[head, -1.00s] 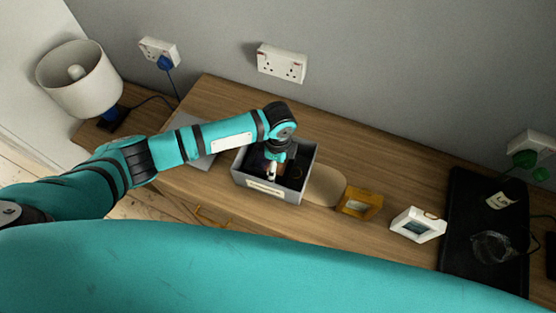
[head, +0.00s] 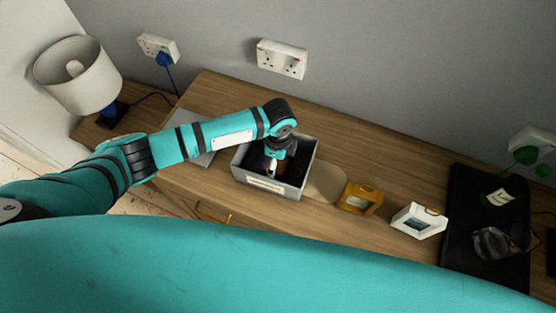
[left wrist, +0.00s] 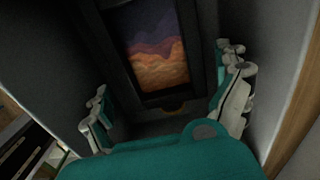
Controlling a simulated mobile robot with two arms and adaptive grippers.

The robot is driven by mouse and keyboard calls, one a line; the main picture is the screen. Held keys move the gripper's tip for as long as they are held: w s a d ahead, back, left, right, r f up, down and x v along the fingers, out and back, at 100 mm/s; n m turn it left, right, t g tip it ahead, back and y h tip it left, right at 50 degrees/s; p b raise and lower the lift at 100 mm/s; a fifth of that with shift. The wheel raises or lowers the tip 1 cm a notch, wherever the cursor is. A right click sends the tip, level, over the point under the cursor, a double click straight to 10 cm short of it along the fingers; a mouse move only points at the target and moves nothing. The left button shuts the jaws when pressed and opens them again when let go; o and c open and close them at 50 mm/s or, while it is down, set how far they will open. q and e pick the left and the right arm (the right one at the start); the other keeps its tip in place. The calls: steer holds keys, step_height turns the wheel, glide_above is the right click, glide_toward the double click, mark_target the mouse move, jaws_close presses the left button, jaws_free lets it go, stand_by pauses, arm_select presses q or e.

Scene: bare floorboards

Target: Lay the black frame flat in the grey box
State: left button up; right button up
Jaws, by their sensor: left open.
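The grey box (head: 240,178) stands on the wooden top in the head view, with my left arm reaching over it. My left gripper (head: 272,166) points down inside the box. In the left wrist view the black frame (left wrist: 155,50), with a purple and orange picture, is seen face-on inside the box and appears to lie flat on its floor. The fingers of my left gripper (left wrist: 166,88) are apart, one on each side of the frame's near part, and do not visibly grip it. In the head view the arm and box shadow mostly hide the frame. My right gripper is out of view.
Right of the box are a pale rounded board (head: 325,182), a yellow-brown frame (head: 359,198), a white frame (head: 418,221) and a black tray (head: 463,215). A flat grey item (head: 200,155) lies left of it, a lamp (head: 80,75) further left. The wall is behind.

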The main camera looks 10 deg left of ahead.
arm_select(q)
step_height(320, 180, up, 12)
steer(key=shift+f, duration=0.2)
stand_by(0.8)
